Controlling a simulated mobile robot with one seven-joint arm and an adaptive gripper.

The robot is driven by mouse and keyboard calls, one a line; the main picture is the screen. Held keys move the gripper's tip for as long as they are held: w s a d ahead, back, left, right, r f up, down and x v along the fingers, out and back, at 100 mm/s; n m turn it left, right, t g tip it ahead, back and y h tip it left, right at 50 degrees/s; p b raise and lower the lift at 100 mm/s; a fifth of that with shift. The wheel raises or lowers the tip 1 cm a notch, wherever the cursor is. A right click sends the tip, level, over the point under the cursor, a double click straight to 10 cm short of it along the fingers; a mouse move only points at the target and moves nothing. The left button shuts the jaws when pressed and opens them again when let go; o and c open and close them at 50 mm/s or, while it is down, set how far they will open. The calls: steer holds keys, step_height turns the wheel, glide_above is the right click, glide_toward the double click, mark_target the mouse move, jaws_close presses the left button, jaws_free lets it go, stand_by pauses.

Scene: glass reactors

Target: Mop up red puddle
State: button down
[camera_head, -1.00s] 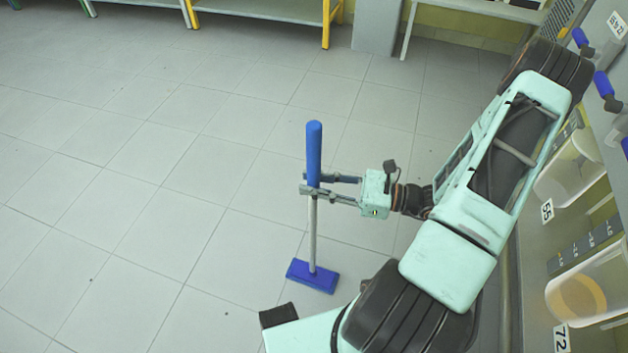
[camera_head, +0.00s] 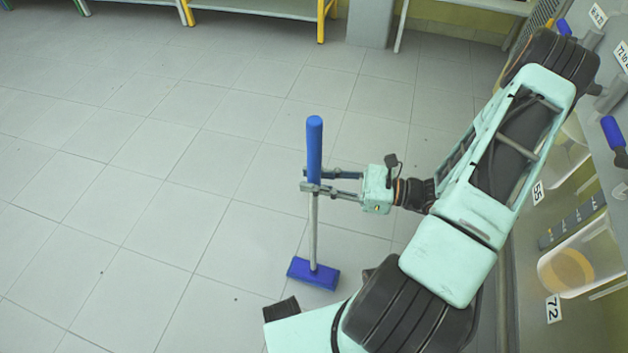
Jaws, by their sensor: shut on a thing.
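A mop (camera_head: 314,231) with a blue handle, a grey shaft and a flat blue head (camera_head: 314,273) stands upright in the middle of the view. My gripper (camera_head: 311,180) is shut on it near the lower end of the blue handle, reaching in from the right. The mop head is at or just above the tiled floor; I cannot tell if it touches. No red puddle shows in this view.
The grey tiled floor (camera_head: 130,200) is open to the left and ahead. Shelving with yellow legs (camera_head: 321,22) stands at the back. Along the right is a grey rack with containers (camera_head: 583,258) and number labels, close to my arm.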

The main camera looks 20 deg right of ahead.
mark_target(314, 167)
steer(key=shift+r+p, duration=1.6)
steer(key=shift+r, duration=0.9)
